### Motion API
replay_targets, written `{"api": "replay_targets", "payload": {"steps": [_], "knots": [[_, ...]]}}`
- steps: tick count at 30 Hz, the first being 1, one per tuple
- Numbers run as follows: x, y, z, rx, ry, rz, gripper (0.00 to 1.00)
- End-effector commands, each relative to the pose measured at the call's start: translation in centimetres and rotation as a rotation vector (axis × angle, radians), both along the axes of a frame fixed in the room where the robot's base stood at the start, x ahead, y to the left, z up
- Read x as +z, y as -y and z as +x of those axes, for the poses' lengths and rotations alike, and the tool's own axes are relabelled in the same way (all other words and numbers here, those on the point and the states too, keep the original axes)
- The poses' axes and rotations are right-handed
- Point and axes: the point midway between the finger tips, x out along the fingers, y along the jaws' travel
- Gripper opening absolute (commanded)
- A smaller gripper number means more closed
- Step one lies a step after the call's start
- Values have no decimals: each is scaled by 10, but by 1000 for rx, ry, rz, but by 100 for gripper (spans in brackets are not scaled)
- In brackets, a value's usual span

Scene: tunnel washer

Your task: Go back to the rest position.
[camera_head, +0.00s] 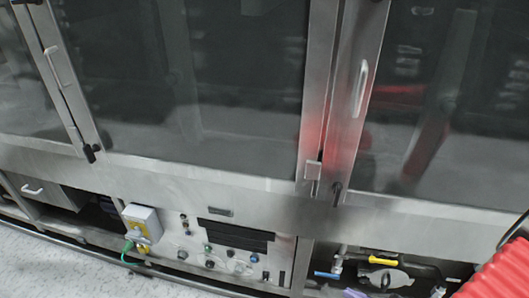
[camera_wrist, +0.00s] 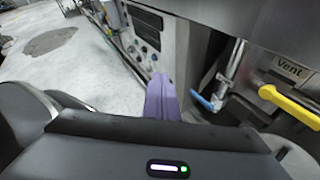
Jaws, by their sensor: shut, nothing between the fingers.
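My gripper (camera_wrist: 161,85) shows in the wrist view as purple fingers beyond the dark wrist housing. The fingers are together with nothing between them. They point toward the lower control panel of the washer, to the left of the blue valve handle (camera_wrist: 202,102). A small purple part also shows at the bottom edge of the head view. My red arm fills the lower right corner of the head view.
The steel washer (camera_head: 230,190) with large glass doors fills the head view. Below are a control panel (camera_head: 190,262), a blue handle (camera_head: 326,275) and a yellow valve handle (camera_head: 382,261). In the wrist view, a "Vent" label (camera_wrist: 292,68) stands above the yellow handle. Open pale floor (camera_wrist: 75,70) lies left.

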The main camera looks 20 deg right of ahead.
Motion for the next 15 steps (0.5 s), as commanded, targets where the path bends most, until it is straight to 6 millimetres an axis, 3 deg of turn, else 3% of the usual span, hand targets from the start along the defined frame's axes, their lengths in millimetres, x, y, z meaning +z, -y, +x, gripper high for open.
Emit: {"api": "replay_targets", "payload": {"steps": [15], "knots": [[76,-56,-5,608,31,-343,0]]}}
